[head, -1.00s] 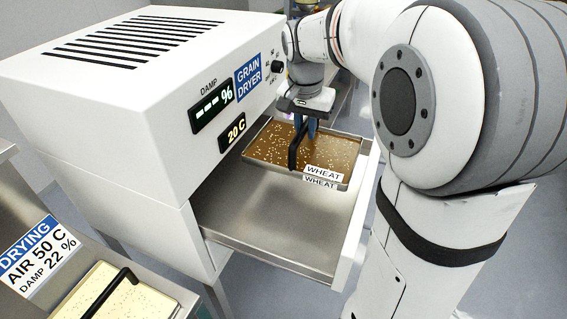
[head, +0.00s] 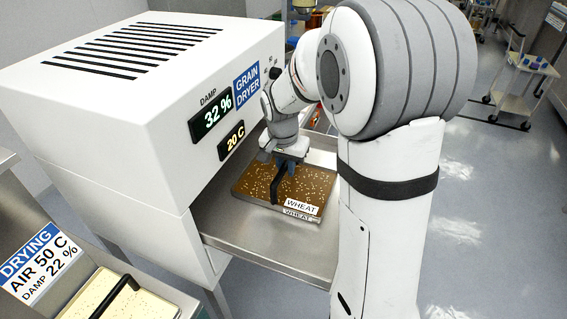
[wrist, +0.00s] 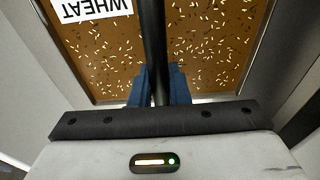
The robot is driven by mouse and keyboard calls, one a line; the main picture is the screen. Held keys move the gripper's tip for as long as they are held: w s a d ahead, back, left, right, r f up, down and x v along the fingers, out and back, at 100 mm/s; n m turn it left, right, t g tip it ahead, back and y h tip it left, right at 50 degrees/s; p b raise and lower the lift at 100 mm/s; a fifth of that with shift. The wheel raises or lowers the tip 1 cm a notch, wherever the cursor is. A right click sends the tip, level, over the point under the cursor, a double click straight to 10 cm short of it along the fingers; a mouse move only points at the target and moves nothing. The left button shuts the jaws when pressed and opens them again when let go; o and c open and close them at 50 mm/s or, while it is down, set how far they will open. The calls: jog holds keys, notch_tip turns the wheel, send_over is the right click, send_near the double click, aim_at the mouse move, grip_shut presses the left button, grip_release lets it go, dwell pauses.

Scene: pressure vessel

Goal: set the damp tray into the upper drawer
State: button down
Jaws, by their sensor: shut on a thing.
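The damp tray (head: 255,184) is a shallow tray of brown grain with pale kernels and a black bar handle across it, labelled WHEAT. It sits inside the open drawer (head: 280,248) of the white grain dryer, toward the drawer's back part; whether it rests fully on the floor is hard to tell. My gripper (head: 279,178) is shut on the black handle from above. The wrist view shows the blue fingertips (wrist: 160,88) either side of the handle, with the grain (wrist: 215,45) beneath.
The grain dryer (head: 150,80) displays DAMP 32 % and 20 C. A second tray of pale grain (head: 120,300) with a black handle stands at lower left by a DRYING sign (head: 38,262). The front of the drawer is bare. A trolley (head: 525,85) stands far right.

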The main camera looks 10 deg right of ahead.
jog(key=shift+f, duration=0.15)
jog(key=c, duration=1.4)
grip_release()
